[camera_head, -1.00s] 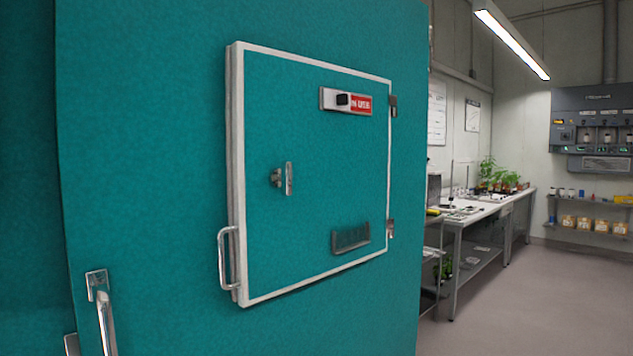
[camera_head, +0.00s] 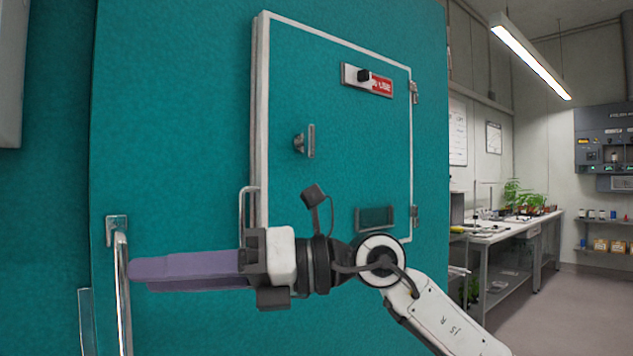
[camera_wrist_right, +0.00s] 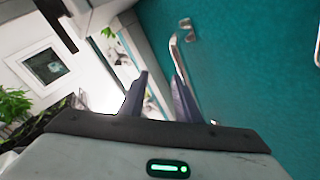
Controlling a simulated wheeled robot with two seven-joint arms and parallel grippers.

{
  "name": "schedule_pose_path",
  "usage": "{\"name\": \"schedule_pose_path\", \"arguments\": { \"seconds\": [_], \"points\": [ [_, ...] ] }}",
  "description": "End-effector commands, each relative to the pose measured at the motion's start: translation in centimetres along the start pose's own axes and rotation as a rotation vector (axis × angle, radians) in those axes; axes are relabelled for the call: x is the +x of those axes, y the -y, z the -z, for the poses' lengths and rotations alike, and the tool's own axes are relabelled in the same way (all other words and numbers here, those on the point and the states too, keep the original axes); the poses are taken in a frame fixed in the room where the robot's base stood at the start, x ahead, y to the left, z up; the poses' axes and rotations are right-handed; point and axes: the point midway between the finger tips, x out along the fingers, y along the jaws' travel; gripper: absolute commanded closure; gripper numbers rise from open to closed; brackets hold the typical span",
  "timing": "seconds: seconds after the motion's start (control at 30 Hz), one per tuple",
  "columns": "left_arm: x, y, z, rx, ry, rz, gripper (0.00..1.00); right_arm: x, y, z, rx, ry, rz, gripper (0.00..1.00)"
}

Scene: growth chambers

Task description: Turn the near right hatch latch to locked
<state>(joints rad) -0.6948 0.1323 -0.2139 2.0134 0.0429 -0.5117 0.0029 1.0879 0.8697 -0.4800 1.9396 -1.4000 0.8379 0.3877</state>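A white-framed square hatch (camera_head: 340,150) is set in the teal wall, shut as far as I can see. Its small metal latch (camera_head: 300,143) sits left of the middle, beside an upright metal plate (camera_head: 311,141); its lettering, if any, is too small to read. My right gripper (camera_head: 135,269) crosses in front of the wall below the latch, with its fingers pointing left, away from the latch. In the right wrist view its two fingers (camera_wrist_right: 160,95) are apart with nothing held between them. My left gripper is not in view.
A long metal door handle (camera_head: 123,295) is close to the right fingertips; contact is unclear. The hatch has a pull handle (camera_head: 243,215), a black knob (camera_head: 363,76) by a red label, and a lower vent (camera_head: 375,219). A bench (camera_head: 500,232) with plants stands right.

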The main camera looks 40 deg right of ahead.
Motion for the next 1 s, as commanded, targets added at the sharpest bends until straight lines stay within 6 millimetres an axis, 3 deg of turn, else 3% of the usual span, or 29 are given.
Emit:
{"name": "schedule_pose_path", "arguments": {
  "seconds": [0.1, 0.3, 0.4, 0.5, 0.67, 1.0],
  "points": [
    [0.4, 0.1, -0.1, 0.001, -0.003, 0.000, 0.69, -5.1, 0.3, -5.8, -0.249, 0.029, 0.264, 0.70],
    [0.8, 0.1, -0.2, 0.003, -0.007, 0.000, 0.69, -16.3, -0.5, -14.4, -0.451, 0.178, 0.678, 0.70],
    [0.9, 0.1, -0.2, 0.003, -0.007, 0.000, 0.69, -21.1, -1.4, -16.9, -0.480, 0.256, 0.815, 0.70],
    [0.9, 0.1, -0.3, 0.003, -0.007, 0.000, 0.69, -24.1, -2.1, -18.2, -0.488, 0.307, 0.894, 0.70],
    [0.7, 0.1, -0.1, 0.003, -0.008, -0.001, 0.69, -25.0, -1.9, -19.2, -0.487, 0.332, 0.932, 0.70],
    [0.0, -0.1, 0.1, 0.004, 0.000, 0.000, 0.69, -21.5, 2.1, -22.1, -0.488, 0.329, 0.927, 0.70]
  ]
}}
